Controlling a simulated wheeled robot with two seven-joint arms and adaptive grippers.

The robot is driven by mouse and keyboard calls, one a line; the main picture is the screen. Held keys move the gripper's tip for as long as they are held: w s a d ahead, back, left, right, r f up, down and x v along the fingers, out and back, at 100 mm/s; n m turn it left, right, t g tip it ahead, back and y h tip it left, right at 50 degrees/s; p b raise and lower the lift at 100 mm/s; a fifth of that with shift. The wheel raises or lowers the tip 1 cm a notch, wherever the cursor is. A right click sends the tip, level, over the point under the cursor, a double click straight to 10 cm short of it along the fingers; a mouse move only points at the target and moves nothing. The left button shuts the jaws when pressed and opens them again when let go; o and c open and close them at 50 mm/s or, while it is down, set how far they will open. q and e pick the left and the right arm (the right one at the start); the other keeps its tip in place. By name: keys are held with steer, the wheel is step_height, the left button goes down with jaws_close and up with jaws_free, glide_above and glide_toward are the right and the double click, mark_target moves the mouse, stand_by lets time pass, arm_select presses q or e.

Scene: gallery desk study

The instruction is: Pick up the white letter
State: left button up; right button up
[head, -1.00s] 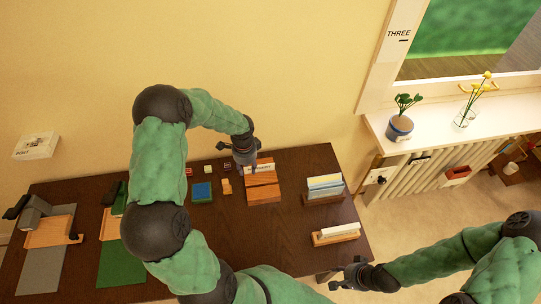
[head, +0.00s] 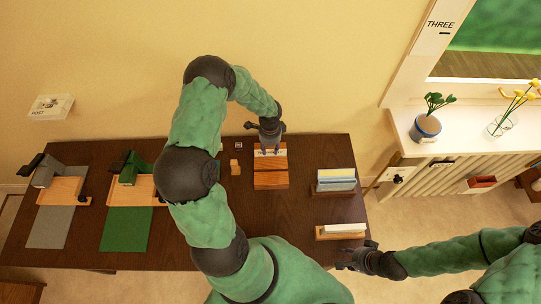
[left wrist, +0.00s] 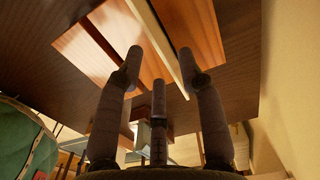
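My left gripper (head: 272,148) is at the back edge of a wooden stand (head: 270,180) with a white, lettered strip (head: 269,153) along its back. In the left wrist view its fingers (left wrist: 158,72) are apart, with a thin cream-white edge (left wrist: 163,42) running between them; contact cannot be made out. White pieces (head: 342,228) lie in a low wooden holder (head: 322,236) at the desk's right front. A rack (head: 319,188) behind it holds blue, yellow and whitish envelopes (head: 337,178). Which is the white letter is unclear. My right gripper (head: 347,262) is beyond the desk's right front corner; its fingers are too small to judge.
The dark desk (head: 300,215) has bare room in its middle. Grey (head: 50,228) and green (head: 127,230) mats with wooden stands lie at left. A plant pot (head: 425,128) is on the sill.

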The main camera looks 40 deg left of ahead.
mark_target(271, 151)
arm_select(q)
step_height(271, 151, down, 3)
steer(key=shift+w+f, duration=0.1)
steer(key=shift+w, duration=0.05)
jaws_close()
stand_by(0.4)
